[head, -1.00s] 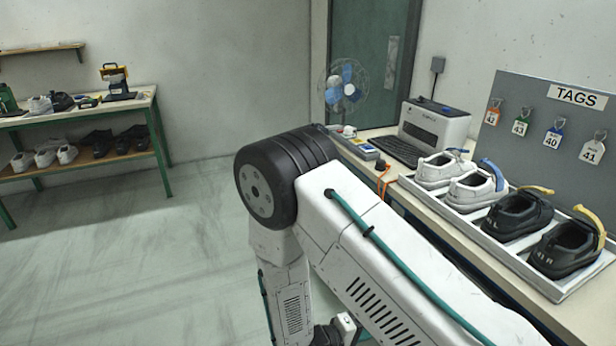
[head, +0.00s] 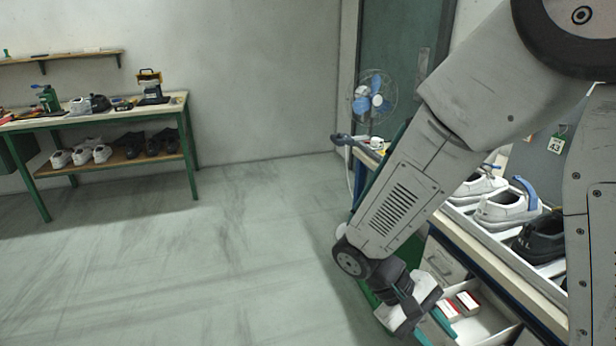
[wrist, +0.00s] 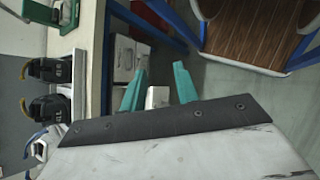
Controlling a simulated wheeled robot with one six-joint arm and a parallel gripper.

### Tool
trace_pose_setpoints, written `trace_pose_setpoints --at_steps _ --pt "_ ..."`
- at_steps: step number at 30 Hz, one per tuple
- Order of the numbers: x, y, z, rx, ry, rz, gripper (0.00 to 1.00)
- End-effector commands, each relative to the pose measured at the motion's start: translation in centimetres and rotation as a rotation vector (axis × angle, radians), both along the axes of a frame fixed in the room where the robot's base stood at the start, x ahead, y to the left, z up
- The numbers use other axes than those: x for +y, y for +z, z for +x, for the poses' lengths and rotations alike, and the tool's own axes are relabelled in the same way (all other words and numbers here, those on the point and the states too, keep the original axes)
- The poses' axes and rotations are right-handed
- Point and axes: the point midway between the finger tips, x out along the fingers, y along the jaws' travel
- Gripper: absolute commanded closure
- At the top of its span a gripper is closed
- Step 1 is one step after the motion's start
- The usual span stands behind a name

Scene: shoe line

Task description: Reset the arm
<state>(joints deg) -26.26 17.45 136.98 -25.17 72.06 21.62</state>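My gripper (head: 433,330) hangs low at the front of the counter, beside an open drawer (head: 490,325), with its fingers pointing downward. In the wrist view my gripper (wrist: 158,85) shows two teal fingers standing clearly apart with nothing held between them. My arm comes down from the upper right in the head view and covers part of the counter and the tag board.
Red-and-white boxes (head: 462,304) lie in the drawer. Shoes (head: 507,207) stand in a white tray on the counter. A fan (head: 372,97) is at the back. A green-legged bench (head: 118,117) stands at the left. The floor between is clear.

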Motion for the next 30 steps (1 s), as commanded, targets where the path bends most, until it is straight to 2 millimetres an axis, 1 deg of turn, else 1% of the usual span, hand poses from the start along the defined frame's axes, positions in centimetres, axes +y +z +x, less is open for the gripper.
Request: trace_pose_setpoints --at_steps 1,6,11,18,24,27,30 --pt "-0.2 1.5 -0.4 -0.021 -0.03 0.06 0.69" --pt "-0.5 5.5 -2.1 -0.078 -0.103 0.249 0.69" --pt "-0.8 8.9 -3.6 -0.175 -0.158 0.41 0.69" --pt "-1.5 13.6 -6.1 -0.391 -0.24 0.594 0.69" --pt "-2.7 16.7 -7.7 -0.586 -0.307 0.657 0.69" --pt "-3.3 17.7 -8.2 -0.654 -0.318 0.662 0.69" --pt "-3.9 18.4 -8.4 -0.695 -0.328 0.661 0.69"
